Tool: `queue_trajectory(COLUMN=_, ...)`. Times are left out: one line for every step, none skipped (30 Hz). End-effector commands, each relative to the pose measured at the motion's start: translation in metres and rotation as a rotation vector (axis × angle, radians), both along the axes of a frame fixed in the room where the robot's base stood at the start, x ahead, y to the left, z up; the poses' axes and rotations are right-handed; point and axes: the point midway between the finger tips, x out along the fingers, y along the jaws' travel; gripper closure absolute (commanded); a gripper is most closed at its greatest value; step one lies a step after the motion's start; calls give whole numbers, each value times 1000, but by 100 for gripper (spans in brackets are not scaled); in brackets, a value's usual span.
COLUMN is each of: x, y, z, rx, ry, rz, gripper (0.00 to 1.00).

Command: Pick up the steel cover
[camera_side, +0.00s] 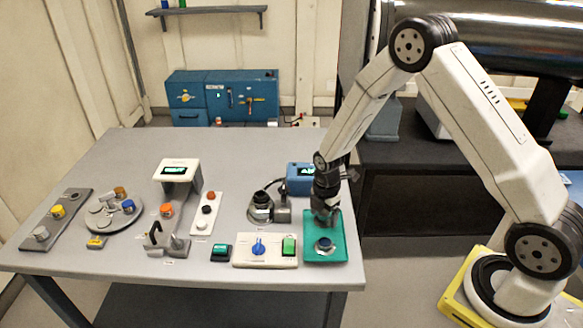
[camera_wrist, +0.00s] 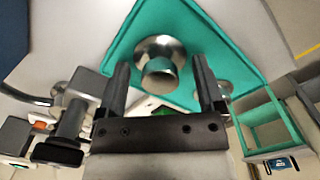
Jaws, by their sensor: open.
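A shiny steel cover (camera_wrist: 160,50) with a round flange and a raised round middle sits on a teal tray (camera_wrist: 215,28) in the wrist view. In the side view, a small round steel piece with a dark bluish top (camera_side: 325,244) sits on the teal tray (camera_side: 338,225) at the table's right end; it appears to be the same cover. My gripper (camera_wrist: 160,68) is open and empty, with one finger on each side of the cover in the wrist view. In the side view my gripper (camera_side: 325,220) is just above the cover, apparently apart from it.
Left of the tray stand a white panel (camera_side: 258,262) with a blue knob and green switch, a blue display box (camera_side: 300,178), and a dark-topped fixture (camera_side: 260,205). A round plate (camera_side: 112,222) with several small parts is farther left. The table's front edge is close to the tray.

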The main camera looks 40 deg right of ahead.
Motion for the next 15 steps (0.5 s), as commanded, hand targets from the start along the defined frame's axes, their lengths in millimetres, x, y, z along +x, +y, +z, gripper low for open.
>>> queue_trajectory(x=0, y=0, z=0, rx=0, ry=0, rz=0, gripper=13)
queue_trajectory(x=0, y=0, z=0, rx=0, ry=0, rz=0, gripper=13)
queue_trajectory(x=0, y=0, z=0, rx=0, ry=0, rz=0, gripper=13)
queue_trajectory(x=0, y=0, z=0, rx=0, ry=0, rz=0, gripper=20)
queue_trajectory(x=0, y=0, z=0, rx=0, ry=0, rz=0, gripper=29)
queue_trajectory(x=0, y=0, z=0, rx=0, ry=0, rz=0, gripper=42)
queue_trajectory(x=0, y=0, z=0, rx=0, ry=0, rz=0, gripper=51)
queue_trajectory(x=0, y=0, z=0, rx=0, ry=0, rz=0, gripper=61)
queue_trajectory(x=0, y=0, z=0, rx=0, ry=0, rz=0, gripper=74)
queue_trajectory(x=0, y=0, z=0, rx=0, ry=0, rz=0, gripper=83)
queue_trajectory(x=0, y=0, z=0, rx=0, ry=0, rz=0, gripper=93)
queue_trajectory(x=0, y=0, z=0, rx=0, ry=0, rz=0, gripper=100)
queue_trajectory(x=0, y=0, z=0, rx=0, ry=0, rz=0, gripper=100)
queue_trajectory(x=0, y=0, z=0, rx=0, ry=0, rz=0, gripper=100)
queue_trajectory(x=0, y=0, z=0, rx=0, ry=0, rz=0, gripper=100)
